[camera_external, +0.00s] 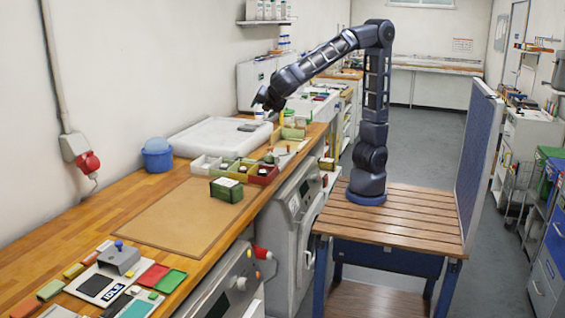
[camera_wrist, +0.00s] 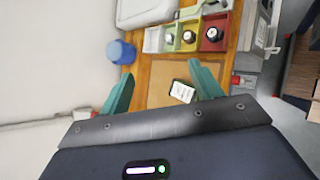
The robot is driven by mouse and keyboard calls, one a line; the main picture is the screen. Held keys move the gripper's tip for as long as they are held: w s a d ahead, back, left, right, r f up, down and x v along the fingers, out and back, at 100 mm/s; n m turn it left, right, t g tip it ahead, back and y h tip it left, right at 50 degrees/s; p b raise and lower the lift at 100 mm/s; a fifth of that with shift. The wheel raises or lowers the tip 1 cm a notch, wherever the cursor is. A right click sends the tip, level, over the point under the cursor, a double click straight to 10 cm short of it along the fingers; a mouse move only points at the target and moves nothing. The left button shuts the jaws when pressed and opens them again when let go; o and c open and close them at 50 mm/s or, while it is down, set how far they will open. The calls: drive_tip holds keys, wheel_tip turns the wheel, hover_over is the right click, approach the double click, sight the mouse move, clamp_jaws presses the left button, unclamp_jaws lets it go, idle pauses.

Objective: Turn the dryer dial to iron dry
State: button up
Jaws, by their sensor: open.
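I cannot tell which is the dryer, and no dial marking is readable. My gripper (camera_external: 264,100) is raised above the far part of the counter, well away from both panels. In the wrist view my gripper (camera_wrist: 162,70) has its teal fingers spread, with nothing held between them. Part of a white machine (camera_wrist: 254,28) shows at the upper right there.
The wooden counter (camera_external: 60,236) holds a brown mat (camera_external: 185,215), a green box (camera_external: 227,191), compartment bins (camera_external: 235,168), a blue tub (camera_external: 157,157) and sample swatches (camera_external: 155,276). A blue partition (camera_external: 468,165) rises beside my base's slatted bench (camera_external: 410,215). Open floor lies behind.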

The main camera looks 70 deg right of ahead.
drive_tip(key=s+a+f+n+t+y, duration=0.1)
drive_tip(key=s+a+n+t, duration=0.25)
drive_tip(key=a, duration=0.85)
drive_tip(key=s+a+n+t+y, duration=0.1)
drive_tip(key=s+a+n+t, duration=0.25)
drive_tip(key=a, duration=0.75)
drive_tip(key=s+a+f+n+t+y, duration=0.25)
drive_tip(key=s+a+n+y, duration=0.35)
drive_tip(key=s+a, duration=0.85)
drive_tip(key=h, duration=0.1)
approach(248, 286)
drive_tip(key=shift+n, duration=0.4)
drive_tip(key=w, duration=0.9)
drive_tip(key=shift+w+f, duration=0.1)
drive_tip(key=shift+f, duration=0.1)
drive_tip(key=c, duration=1)
